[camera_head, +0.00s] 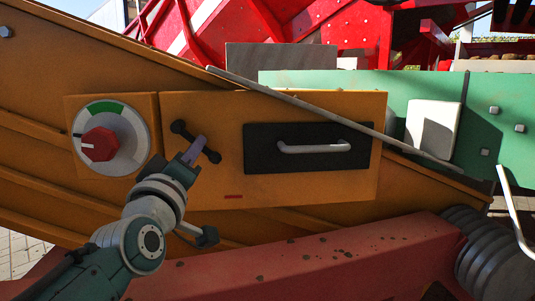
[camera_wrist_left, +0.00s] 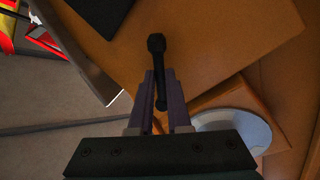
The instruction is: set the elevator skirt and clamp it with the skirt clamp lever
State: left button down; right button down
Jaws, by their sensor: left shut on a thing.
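The black clamp lever (camera_head: 180,128) is a short bar with rounded ends on the orange panel (camera_head: 215,190). My left gripper (camera_head: 194,152) is shut on this lever from below left, and its fingers hide the lever's middle. In the left wrist view the lever's knobbed end (camera_wrist_left: 156,43) stands out beyond the purple fingers of the gripper (camera_wrist_left: 160,88). A black plate with a silver bar handle (camera_head: 313,147), apparently the skirt, lies flat against the panel to the right of the lever. My right gripper is not in view.
A round dial with a red knob (camera_head: 100,144) sits just left of the lever. A thin grey rail (camera_head: 300,103) slants down across the panel's upper right. A red beam (camera_head: 320,255) runs below, with grey bellows (camera_head: 490,255) at right. A green wall (camera_head: 390,95) stands behind.

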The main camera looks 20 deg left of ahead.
pick_arm(q)
jog(key=n, duration=0.1)
jog(key=n+y, duration=0.1)
jog(key=n, duration=0.1)
jog(key=d+r+n, duration=0.1)
jog(key=shift+w+y, duration=0.2)
jog(key=shift+y, duration=0.1)
jog(key=shift+w+d+r+n+y, duration=0.1)
jog(key=shift+r+n+y, duration=0.25)
jog(key=shift+n, duration=0.65)
jog(key=shift+d+r+n+y, duration=0.1)
jog(key=shift+r+n+y, duration=0.2)
jog(key=shift+n, duration=0.7)
jog(key=c, duration=0.9)
grip_release()
jog(key=shift+o, duration=0.2)
jog(key=shift+f, duration=0.1)
jog(key=shift+s+d, duration=0.15)
jog(key=shift+s, duration=0.15)
jog(key=p+v, duration=0.2)
jog(key=v, duration=0.7)
